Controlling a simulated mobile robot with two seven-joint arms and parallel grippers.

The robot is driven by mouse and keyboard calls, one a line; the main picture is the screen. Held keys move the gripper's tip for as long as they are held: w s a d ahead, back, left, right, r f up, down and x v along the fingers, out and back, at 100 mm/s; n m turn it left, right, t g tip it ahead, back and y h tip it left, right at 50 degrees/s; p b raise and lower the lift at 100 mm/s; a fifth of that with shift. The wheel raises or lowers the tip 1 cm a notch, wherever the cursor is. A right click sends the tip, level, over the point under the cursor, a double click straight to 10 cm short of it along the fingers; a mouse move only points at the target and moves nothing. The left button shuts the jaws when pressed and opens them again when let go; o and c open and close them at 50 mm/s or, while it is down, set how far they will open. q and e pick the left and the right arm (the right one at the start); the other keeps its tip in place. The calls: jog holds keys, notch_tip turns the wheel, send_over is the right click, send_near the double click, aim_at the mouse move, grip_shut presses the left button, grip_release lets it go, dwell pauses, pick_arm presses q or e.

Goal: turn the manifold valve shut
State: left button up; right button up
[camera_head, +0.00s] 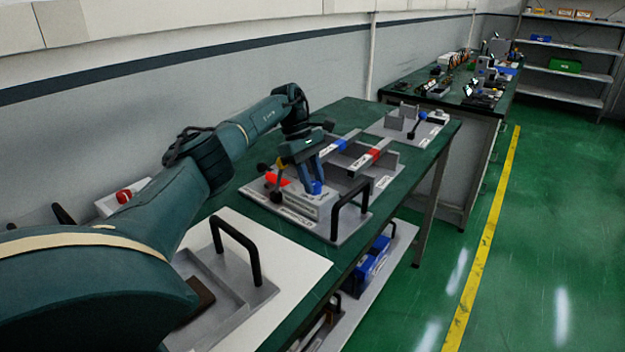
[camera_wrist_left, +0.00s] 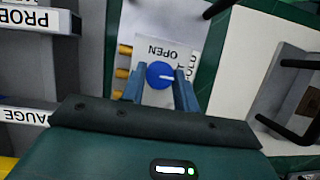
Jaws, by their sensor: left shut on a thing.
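The manifold valve's round blue knob (camera_head: 317,187) sits on a grey block (camera_head: 312,206) on the bench. My left gripper (camera_head: 316,182) reaches down to it from above and is shut on it. In the left wrist view the blue knob (camera_wrist_left: 160,74) lies between the two blue fingertips (camera_wrist_left: 160,82). A white line on the knob points to the right in that view. The label "OPEN" (camera_wrist_left: 162,52) is above the knob there, and a partly covered label beginning "CLO" (camera_wrist_left: 192,66) is to its right. My right gripper is not in view.
A black handle (camera_head: 352,197) stands just right of the valve block. A grey tray with another black handle (camera_head: 236,248) is nearer. Blue and red parts (camera_head: 376,155) lie behind. Several brass fittings (camera_wrist_left: 124,73) line the block's left side. The floor right of the bench is clear.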

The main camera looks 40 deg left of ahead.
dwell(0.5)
pick_arm(q)
jog(key=o, duration=1)
jog(key=shift+r, duration=0.15)
notch_tip(320, 180, up, 10)
jog(key=shift+f, duration=0.1)
